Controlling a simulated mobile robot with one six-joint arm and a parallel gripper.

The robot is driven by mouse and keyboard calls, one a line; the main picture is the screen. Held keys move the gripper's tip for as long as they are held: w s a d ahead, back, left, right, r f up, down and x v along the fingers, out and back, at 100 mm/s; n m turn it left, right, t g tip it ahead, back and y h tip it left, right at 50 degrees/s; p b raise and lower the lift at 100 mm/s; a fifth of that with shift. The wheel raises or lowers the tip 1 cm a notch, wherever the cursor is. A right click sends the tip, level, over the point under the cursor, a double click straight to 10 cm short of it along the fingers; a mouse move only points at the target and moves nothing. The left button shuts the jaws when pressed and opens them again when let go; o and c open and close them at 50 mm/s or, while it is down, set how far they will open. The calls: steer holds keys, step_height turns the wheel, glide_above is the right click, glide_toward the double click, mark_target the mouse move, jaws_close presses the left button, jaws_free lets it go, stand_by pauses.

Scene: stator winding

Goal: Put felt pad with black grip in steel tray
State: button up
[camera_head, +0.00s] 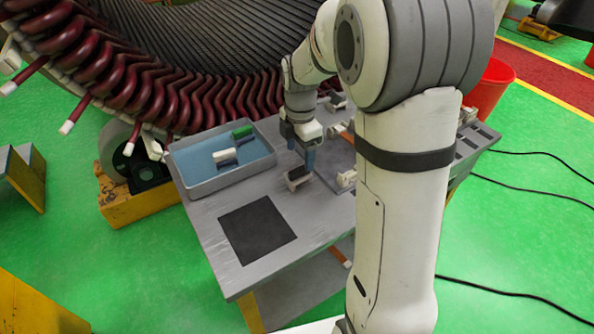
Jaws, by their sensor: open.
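A small felt pad with a dark grip (298,178) lies on the grey table, just in front of my gripper. My gripper (302,156) points down with blue-grey fingers and is open. Its fingertips are close above or behind the pad; I cannot tell whether they touch it. The steel tray (262,165) stands on the table to the left of my gripper. In it are a pad with a green top (242,131) and a pale pad with a blue part (224,156).
A black square mat (257,230) lies at the table's front. Another pale piece (346,178) sits right of the pad, partly hidden by my arm. The large stator with dark red coils (150,90) rises behind the table. A red bucket (490,90) stands behind my arm.

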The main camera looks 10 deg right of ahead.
mark_target(299, 172)
step_height(299, 172, down, 8)
steer(key=shift+p, duration=0.4)
steer(key=shift+c, duration=0.2)
steer(key=c, duration=1.1)
steer(key=shift+r, duration=0.15)
